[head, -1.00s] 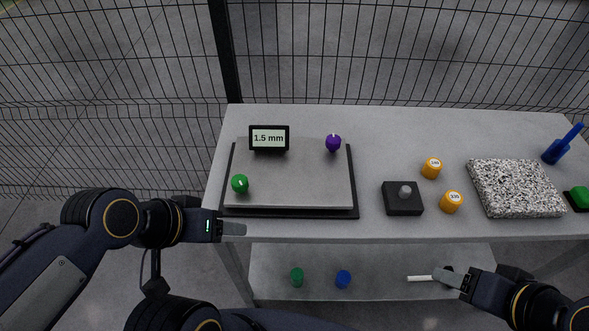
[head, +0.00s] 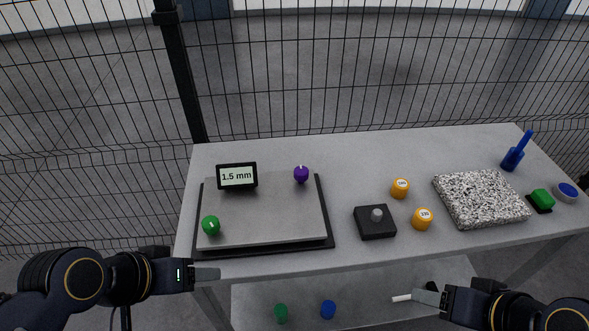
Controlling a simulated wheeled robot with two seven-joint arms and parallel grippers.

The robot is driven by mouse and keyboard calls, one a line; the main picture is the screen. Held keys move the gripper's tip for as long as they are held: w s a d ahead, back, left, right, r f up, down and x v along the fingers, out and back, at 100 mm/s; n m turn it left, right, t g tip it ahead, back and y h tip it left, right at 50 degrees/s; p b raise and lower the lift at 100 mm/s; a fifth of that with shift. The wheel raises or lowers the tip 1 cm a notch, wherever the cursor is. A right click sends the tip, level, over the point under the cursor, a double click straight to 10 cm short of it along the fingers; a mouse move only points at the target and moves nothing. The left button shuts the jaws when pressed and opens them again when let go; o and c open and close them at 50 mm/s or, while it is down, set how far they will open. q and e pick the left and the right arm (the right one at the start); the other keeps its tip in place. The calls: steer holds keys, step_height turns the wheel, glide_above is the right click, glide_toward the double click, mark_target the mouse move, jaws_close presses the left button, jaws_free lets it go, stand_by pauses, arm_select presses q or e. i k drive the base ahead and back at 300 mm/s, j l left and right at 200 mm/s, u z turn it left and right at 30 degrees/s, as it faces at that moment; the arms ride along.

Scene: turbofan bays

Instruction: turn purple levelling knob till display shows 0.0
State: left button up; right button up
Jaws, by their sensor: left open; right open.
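The purple levelling knob (head: 301,174) stands at the back right corner of a grey levelling plate (head: 270,215), with a light mark on its top. The display (head: 237,176) at the plate's back left reads 1.5 mm. A green knob (head: 210,225) stands at the plate's front left corner. My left gripper (head: 207,274) is open and empty, in front of the table's front left edge, away from the purple knob. My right gripper (head: 428,294) is open in front of the table; a white stick-like item (head: 402,298) shows close to its tips, and I cannot tell whether they touch.
Right of the plate are a black block with a grey knob (head: 375,222), two orange weights (head: 400,188) (head: 422,218), a speckled stone slab (head: 482,199), a blue bottle (head: 514,155) and a green item (head: 541,200). Green and blue pieces (head: 328,309) lie on the lower shelf. A wire fence stands behind.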

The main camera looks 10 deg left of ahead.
mark_target(301, 174)
steer(key=i+l+u, duration=0.1)
steer(key=l, duration=0.25)
steer(key=i+l, duration=0.1)
steer(key=l, duration=0.25)
steer(key=i+l+u, duration=0.15)
steer(key=l, duration=0.2)
steer(key=l+u, duration=0.1)
steer(key=l, duration=0.25)
steer(key=i, duration=0.05)
